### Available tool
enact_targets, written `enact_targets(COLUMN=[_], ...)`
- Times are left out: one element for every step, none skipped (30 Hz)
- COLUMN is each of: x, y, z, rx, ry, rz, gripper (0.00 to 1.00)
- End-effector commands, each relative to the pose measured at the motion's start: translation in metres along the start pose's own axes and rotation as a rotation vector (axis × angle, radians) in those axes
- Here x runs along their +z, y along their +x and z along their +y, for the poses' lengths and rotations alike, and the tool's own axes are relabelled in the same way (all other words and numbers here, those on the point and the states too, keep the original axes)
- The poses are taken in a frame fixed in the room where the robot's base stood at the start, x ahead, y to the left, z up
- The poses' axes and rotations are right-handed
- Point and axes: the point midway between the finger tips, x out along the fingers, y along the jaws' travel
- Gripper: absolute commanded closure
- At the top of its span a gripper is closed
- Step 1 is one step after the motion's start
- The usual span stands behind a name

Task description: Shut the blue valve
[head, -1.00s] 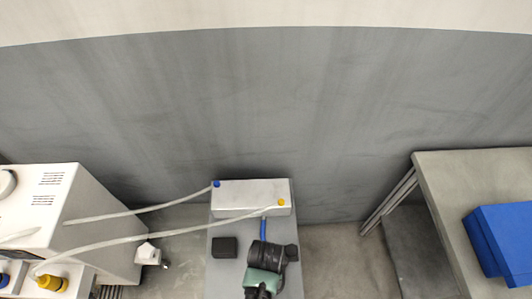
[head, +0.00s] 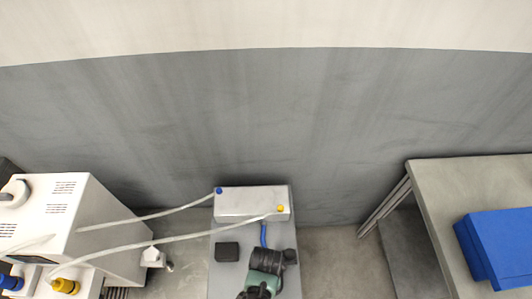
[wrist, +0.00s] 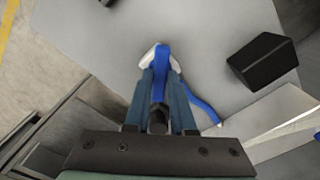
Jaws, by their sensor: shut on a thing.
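A blue knob (head: 10,283), which looks like the blue valve, is on the white machine (head: 112,228) at the far left of the head view, partly cut off by the picture edge. A yellow knob (head: 65,286) is beside it. My gripper (wrist: 160,78) is far to the right of the knob, low over a grey table. Its fingers are shut on a blue and white thing (wrist: 162,55), which I cannot name for certain. A blue strip (wrist: 204,108) runs from near the fingers to the right. In the head view my arm hides the fingertips.
The grey table (head: 222,280) carries a black block (head: 227,251) and a pale box (head: 240,202). Two pale hoses (head: 150,217) run from the box to the machine. A bench (head: 440,185) with a blue case (head: 500,245) is at the right.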

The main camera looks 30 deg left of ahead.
Motion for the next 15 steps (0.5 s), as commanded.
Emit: enact_targets(x=[-0.0003, -0.0002, -0.0003, -0.0003, -0.0004, -0.0005, -0.0004, -0.0004, -0.0004, -0.0006, -0.0007, -0.0008, -0.0009, -0.0009, -0.0009], y=[-0.0021, -0.0019, -0.0018, -0.0018, -0.0018, -0.0018, -0.0017, -0.0016, -0.0015, -0.0015, -0.0015, -0.0015, -0.0014, -0.0014, -0.0012], z=[0.0001, 0.0002, 0.0002, 0.0002, 0.0002, 0.0002, 0.0002, 0.0002, 0.0002, 0.0001, 0.0, -0.0001, -0.0002, -0.0001, -0.0001], rx=[0.0, 0.0, 0.0, 0.0, 0.0, 0.0, 0.0, 0.0, 0.0, 0.0, 0.0, -0.001, -0.001, -0.001, -0.001], ry=[0.045, 0.074, 0.112, 0.141, 0.169, 0.207, 0.235, 0.264, 0.3, 0.327, 0.354, 0.389, 0.415, 0.44, 0.471], rz=[0.0, 0.0, 0.0, 0.0, 0.0, 0.0, 0.0, 0.0, 0.0, 0.0, 0.001, 0.001, 0.002, 0.002, 0.001], gripper=[1.0, 1.0, 1.0, 1.0, 1.0, 1.0, 1.0, 1.0, 1.0, 1.0, 1.0, 1.0, 1.0, 1.0, 1.0])
